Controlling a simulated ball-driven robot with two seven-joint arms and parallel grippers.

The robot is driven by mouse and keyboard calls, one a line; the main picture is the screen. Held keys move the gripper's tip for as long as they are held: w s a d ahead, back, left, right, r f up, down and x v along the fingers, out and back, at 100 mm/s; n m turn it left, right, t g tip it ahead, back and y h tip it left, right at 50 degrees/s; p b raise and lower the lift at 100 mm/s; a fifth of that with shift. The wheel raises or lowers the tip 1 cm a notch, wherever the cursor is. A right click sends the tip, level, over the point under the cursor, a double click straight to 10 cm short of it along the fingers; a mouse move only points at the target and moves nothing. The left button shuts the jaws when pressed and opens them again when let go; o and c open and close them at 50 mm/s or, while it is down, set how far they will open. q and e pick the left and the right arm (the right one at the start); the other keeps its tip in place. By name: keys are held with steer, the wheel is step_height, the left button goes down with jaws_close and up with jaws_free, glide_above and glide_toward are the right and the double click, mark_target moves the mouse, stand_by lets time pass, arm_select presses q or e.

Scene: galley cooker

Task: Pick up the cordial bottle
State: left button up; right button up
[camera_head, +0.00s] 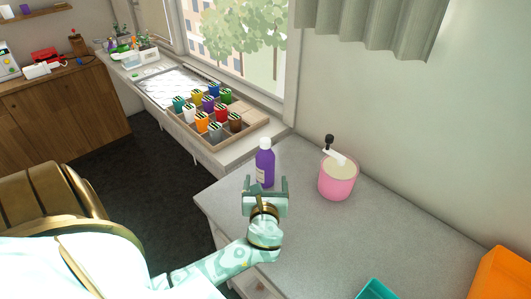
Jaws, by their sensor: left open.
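A purple bottle with a white cap (264,160), which looks like the cordial bottle, stands upright on the grey counter (310,240) near its back left corner. My left gripper (265,184) is open, with its two fingers pointing toward the bottle. The fingertips are at the bottle's lower part and hide its base. I cannot tell whether they touch it or reach to either side of it. My right gripper is not in view.
A pink pot (338,178) with a dark-topped white handle inside stands right of the bottle. A teal container (377,289) and an orange box (502,273) are at the front right. A divided tray (250,128) of colourful cups lies on the window ledge. The middle of the counter is clear.

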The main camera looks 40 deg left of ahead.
mark_target(266, 164)
arm_select(q)
steer(key=b+x, duration=0.1)
steer(key=x, duration=0.6)
steer(key=shift+w+a+f, duration=0.1)
steer(key=shift+w+a, duration=0.1)
steer(key=shift+a, duration=0.05)
steer(key=shift+w+a, duration=0.4)
steer(key=shift+w, duration=0.05)
steer(key=b+x, duration=0.1)
steer(key=x, duration=0.3)
steer(key=shift+w+a, duration=0.15)
steer(key=shift+a, duration=0.15)
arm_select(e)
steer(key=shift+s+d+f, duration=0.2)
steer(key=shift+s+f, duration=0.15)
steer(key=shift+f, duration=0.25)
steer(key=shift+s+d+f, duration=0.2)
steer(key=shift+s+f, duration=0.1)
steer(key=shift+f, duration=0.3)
arm_select(q)
steer(key=c, duration=1)
steer(key=shift+c, duration=1.4)
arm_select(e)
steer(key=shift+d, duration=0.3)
